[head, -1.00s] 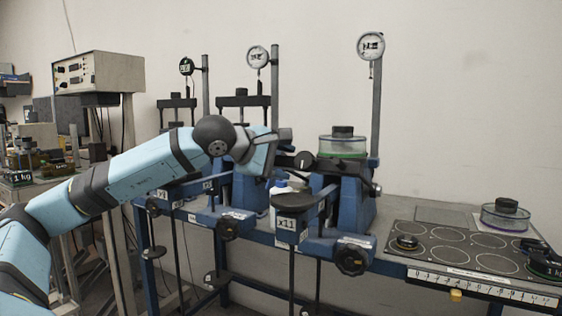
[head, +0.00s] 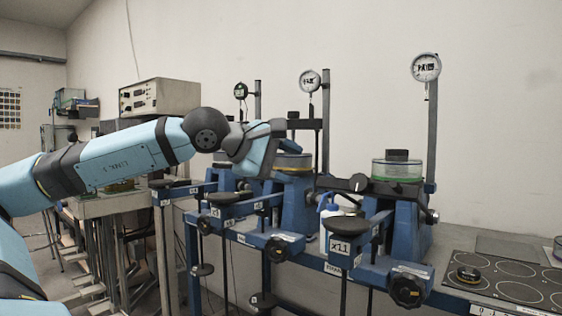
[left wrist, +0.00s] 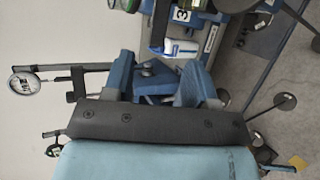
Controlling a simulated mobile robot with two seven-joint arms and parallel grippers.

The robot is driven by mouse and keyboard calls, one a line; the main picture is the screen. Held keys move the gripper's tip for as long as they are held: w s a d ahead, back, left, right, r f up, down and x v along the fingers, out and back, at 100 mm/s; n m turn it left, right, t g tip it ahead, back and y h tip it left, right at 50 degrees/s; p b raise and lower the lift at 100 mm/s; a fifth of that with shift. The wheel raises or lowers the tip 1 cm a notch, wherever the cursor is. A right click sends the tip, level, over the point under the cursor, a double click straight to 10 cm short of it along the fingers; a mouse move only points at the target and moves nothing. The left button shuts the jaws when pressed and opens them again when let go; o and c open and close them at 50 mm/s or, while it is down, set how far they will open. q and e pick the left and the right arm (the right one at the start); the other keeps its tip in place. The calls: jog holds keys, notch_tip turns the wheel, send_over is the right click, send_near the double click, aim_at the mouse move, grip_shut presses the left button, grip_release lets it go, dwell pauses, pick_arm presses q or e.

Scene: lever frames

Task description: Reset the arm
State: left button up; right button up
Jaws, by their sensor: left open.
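My left arm, light blue with dark grey joints, comes in from the left in the head view. Its gripper (head: 284,137) is in front of the row of blue lever frames, partly covering the middle one. In the left wrist view the two blue fingers (left wrist: 160,72) stand apart with nothing held between them. The nearest lever frame (head: 405,235) carries a round clear cell (head: 397,170) with a green base and a dark cap. Its lever (head: 345,225) has a plate marked x11. My right gripper is not in view.
Dial gauges (head: 426,67) stand on posts behind the frames. A white bottle (head: 330,210) stands between two frames. A grey instrument box (head: 160,95) sits at the back left. A dark mat with circles (head: 510,270) lies at the right. The wall above is clear.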

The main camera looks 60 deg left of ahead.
pick_arm(q)
jog(key=shift+s+r, duration=0.2)
jog(key=shift+s, duration=0.45)
